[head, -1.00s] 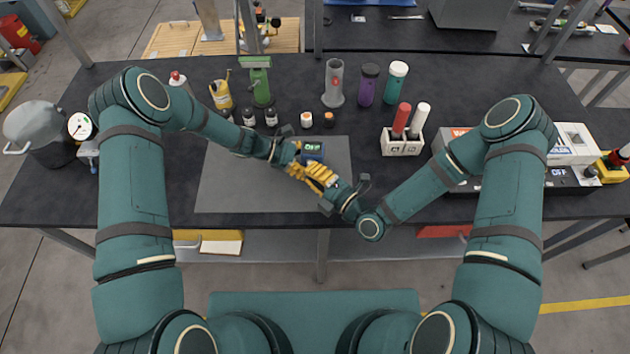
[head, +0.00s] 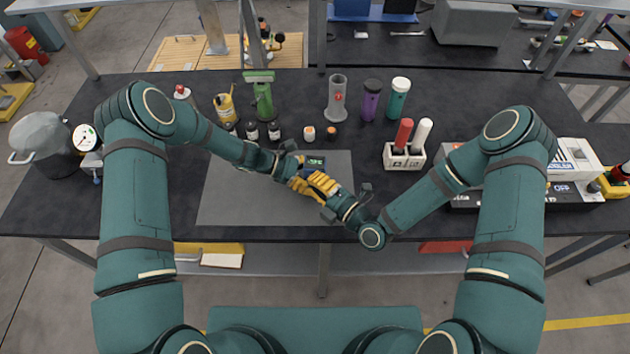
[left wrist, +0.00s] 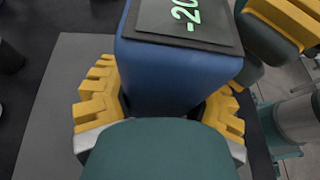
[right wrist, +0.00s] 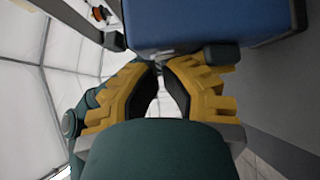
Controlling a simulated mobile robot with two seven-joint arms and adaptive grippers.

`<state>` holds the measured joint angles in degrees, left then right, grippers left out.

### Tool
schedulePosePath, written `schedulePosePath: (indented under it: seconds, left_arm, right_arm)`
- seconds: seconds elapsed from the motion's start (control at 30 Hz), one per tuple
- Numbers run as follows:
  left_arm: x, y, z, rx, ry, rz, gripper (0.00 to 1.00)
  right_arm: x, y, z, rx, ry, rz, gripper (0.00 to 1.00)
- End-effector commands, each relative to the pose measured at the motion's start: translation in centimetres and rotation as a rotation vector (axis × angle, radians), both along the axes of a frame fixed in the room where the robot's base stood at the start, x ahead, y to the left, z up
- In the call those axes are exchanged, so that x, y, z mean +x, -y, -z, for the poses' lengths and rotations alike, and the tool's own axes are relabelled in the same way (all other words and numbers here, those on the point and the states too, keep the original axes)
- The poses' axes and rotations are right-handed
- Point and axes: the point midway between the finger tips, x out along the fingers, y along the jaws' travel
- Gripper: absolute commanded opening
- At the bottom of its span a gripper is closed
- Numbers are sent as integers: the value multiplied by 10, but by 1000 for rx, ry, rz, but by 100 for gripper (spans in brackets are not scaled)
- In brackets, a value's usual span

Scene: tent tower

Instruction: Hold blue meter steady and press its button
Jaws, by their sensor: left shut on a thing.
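The blue meter (head: 313,161) is over the grey mat near the table's middle. The left wrist view shows its blue body (left wrist: 170,75) and a dark display with pale green digits. My left gripper (left wrist: 163,88) is shut on the meter, with yellow fingers on both sides. My right gripper (head: 312,184) is on the meter's near side in the head view. In the right wrist view the meter (right wrist: 200,22) is just beyond the right fingertips (right wrist: 158,66), which are together with nothing between them. A dark block (right wrist: 222,55) sticks out by the meter's edge. Contact there is unclear.
The grey mat (head: 235,205) lies bare around the grippers. Behind it stand small bottles (head: 274,131), a green tool (head: 262,97), a clear cylinder (head: 336,100), and purple (head: 370,102) and teal (head: 397,98) bottles. A white holder (head: 402,160) stands to the right.

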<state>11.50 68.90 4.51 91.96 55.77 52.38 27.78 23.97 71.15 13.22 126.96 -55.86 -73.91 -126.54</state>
Motion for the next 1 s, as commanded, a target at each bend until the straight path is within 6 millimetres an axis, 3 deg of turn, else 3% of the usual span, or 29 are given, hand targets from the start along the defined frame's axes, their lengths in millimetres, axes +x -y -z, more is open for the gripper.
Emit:
schedulePosePath:
  seconds: [0.2, 0.5, 0.7, 1.0]
  left_arm:
    - [-1, 0, 1, 0, -1, 1, 10]
    - [1, -1, 1, 2, 0, -2, 10]
    - [1, -1, 0, 3, 1, -3, 10]
    - [1, -1, 0, 3, 1, -4, 10]
  right_arm:
    - [-39, -1, 1, 1, -9, -5, 0]
    - [-82, 48, 1, -2, -7, -3, 0]
    - [-100, 66, 1, 0, -6, -4, 0]
    - [-105, 71, 0, 1, -5, -6, 0]
